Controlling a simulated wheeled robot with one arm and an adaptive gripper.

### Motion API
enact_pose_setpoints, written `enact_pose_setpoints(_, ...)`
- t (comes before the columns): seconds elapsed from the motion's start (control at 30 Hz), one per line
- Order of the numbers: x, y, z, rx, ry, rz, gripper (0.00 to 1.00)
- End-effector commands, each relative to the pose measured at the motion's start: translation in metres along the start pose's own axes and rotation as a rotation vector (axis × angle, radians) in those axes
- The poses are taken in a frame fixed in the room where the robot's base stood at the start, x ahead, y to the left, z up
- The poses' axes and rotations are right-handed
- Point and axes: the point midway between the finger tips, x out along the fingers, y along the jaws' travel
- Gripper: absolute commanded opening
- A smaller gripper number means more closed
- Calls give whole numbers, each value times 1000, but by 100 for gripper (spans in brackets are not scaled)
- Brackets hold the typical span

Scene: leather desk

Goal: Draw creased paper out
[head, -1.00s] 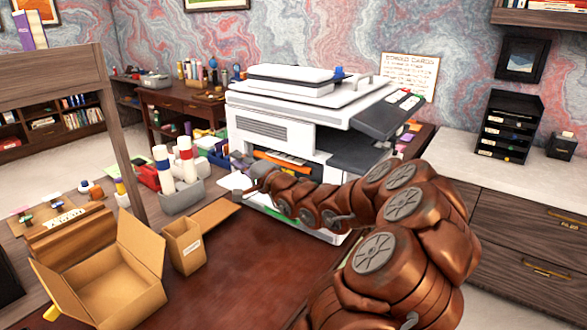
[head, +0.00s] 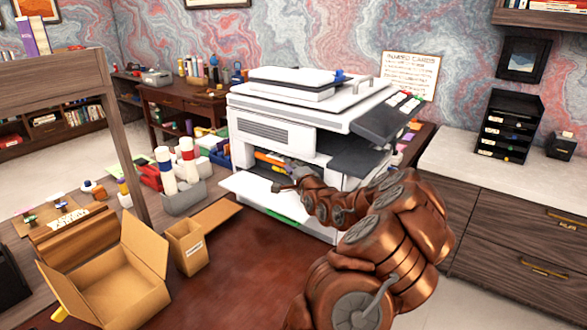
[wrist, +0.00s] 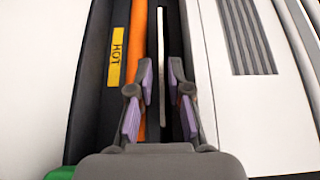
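The white printer (head: 275,135) stands at the back of the desk with its front flap (head: 245,190) folded down. My gripper (head: 283,178) is at its front opening. In the wrist view my gripper (wrist: 162,75) is open, with purple pads on both fingers. A thin pale strip (wrist: 161,50), which looks like the edge of the creased paper, stands in the dark slot between the fingers, with gaps at both sides. An orange roller (wrist: 139,45) and a yellow HOT label (wrist: 116,55) lie left of it. The rest of the paper is hidden.
An open cardboard box (head: 110,290) and a smaller carton (head: 187,248) stand on the left of the leather desk (head: 235,270). A grey caddy (head: 185,198) with bottles is left of the printer. The desk front is clear.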

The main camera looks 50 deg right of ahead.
Motion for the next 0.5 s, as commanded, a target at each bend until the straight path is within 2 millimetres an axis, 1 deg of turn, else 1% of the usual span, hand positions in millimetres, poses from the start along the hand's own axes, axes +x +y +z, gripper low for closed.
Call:
enact_pose_setpoints(0.03,6,-2,1,-1,-1,1,18)
enact_pose_setpoints(0.2,21,-2,-1,-4,0,-2,18)
enact_pose_setpoints(0.33,27,-1,1,-1,-1,-1,18)
enact_pose_setpoints(0.5,29,-1,0,0,-1,-1,18)
